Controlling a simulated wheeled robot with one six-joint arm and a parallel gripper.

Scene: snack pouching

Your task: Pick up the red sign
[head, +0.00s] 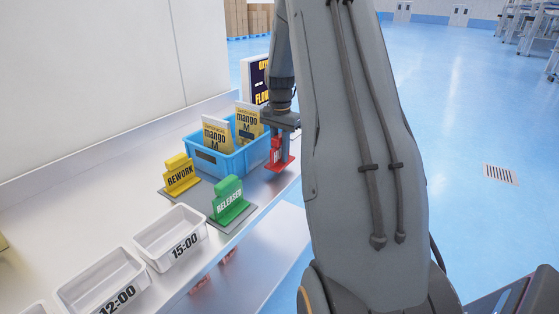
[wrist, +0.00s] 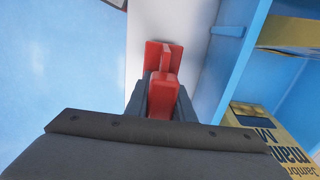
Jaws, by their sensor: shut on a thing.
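The red sign (head: 275,151) stands at the right edge of the table, beside the blue crate's right side. My gripper (head: 283,130) comes down on it from above and covers part of its face. In the wrist view, the red sign (wrist: 161,94) sits between the two dark fingers of my gripper (wrist: 162,103), which are shut on its top part. Its red base shows below, over the white table surface. I cannot tell whether the base touches the table.
The blue crate (head: 223,166) with mango pouches (head: 217,134) stands left of the sign. A yellow REWORK sign (head: 180,177) and a green RELEASED sign (head: 229,199) stand nearer. White trays labelled 15:00 (head: 158,224) and 12:00 (head: 82,280) lie in front.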

